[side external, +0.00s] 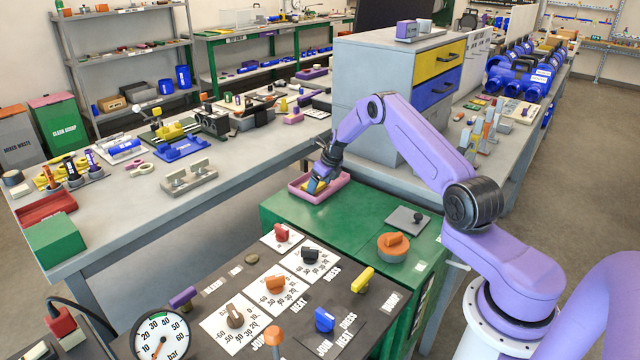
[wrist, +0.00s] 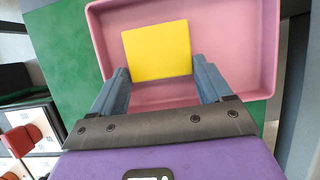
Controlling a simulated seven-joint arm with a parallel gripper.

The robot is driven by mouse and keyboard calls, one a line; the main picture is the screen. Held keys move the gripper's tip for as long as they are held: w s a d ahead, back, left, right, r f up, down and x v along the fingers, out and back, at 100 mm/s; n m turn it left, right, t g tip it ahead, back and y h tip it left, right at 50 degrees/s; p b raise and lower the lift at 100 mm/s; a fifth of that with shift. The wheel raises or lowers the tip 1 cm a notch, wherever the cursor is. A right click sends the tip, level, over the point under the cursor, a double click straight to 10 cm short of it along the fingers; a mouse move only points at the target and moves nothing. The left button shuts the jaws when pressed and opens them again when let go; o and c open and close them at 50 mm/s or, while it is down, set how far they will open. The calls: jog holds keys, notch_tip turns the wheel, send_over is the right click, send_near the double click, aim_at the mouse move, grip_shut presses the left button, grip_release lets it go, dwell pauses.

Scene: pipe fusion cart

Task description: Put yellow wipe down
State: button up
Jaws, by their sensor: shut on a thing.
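The yellow wipe (wrist: 157,48) is a flat square in the wrist view, between the blue fingers of my gripper (wrist: 160,72). My gripper is shut on it, with the fingers at its left and right edges. The wipe is over the floor of a pink tray (wrist: 268,45); I cannot tell whether it touches the floor. In the side view my gripper (side external: 318,184) is down at the pink tray (side external: 338,187), and the wipe is mostly hidden by the fingers.
The tray stands on a green cabinet top (side external: 350,215), with a grey cabinet (side external: 375,110) close behind it. A panel with several knobs (side external: 275,284) is in front.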

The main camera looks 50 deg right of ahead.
jog(key=shift+f, duration=0.1)
jog(key=o, duration=0.9)
jog(key=shift+o, duration=0.2)
